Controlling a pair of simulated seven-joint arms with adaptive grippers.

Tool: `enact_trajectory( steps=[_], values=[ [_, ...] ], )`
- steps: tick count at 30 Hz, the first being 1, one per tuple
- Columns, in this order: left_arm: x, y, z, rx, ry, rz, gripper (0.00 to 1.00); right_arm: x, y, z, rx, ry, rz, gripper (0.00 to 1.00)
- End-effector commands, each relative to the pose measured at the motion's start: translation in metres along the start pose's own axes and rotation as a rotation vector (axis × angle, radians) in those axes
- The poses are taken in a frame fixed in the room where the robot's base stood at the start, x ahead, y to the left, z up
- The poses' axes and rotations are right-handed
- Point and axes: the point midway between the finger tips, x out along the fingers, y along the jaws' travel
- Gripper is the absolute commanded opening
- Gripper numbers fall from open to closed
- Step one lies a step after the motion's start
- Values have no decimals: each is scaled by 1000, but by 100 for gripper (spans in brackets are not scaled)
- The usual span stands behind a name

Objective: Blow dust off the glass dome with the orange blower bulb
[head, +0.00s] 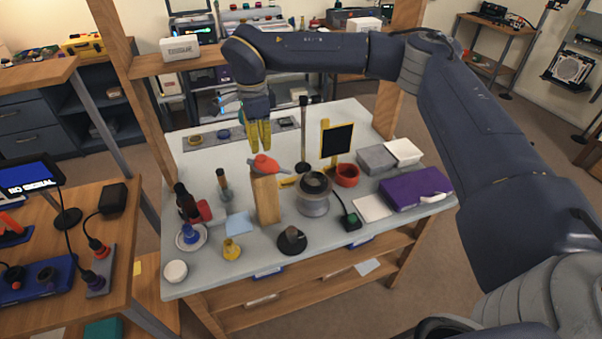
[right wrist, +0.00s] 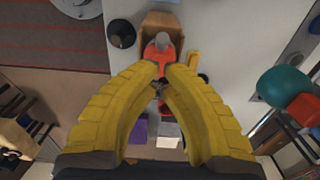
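The orange blower bulb (head: 264,163) rests on top of an upright wooden block (head: 266,199); its grey nozzle (right wrist: 162,41) shows in the right wrist view. My right gripper (head: 260,148), with yellow ribbed fingers, points down just above the bulb. In the right wrist view its fingertips (right wrist: 161,69) are close together, with the bulb (right wrist: 163,54) showing beyond and between them; I cannot tell whether they touch it. A round dark-topped lens part (head: 314,184) stands in a grey holder right of the block; I cannot make out clear dome glass. My left gripper is out of view.
A red ring-shaped bowl (head: 347,175), a black panel on a yellow post (head: 337,140) and a purple case (head: 414,192) stand to the right. Bottles and small jars crowd the left. The table's (head: 215,278) front left has some bare room.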

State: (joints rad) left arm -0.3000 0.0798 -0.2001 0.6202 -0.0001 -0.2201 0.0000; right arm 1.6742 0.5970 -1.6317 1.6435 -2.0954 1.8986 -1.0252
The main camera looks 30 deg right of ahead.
Motion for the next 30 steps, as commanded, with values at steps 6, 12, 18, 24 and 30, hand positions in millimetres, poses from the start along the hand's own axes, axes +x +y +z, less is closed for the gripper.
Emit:
enact_trajectory(
  steps=[6,12,18,24,30],
  values=[
    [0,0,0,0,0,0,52,0,0,0,0,0,0,0],
    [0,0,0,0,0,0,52,2,0,0,0,0,0,0],
    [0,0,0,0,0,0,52,8,0,0,-1,0,0,0],
    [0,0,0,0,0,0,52,15,0,0,0,0,1,0],
    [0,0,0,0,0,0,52,22,0,0,0,0,1,0]
  ],
)
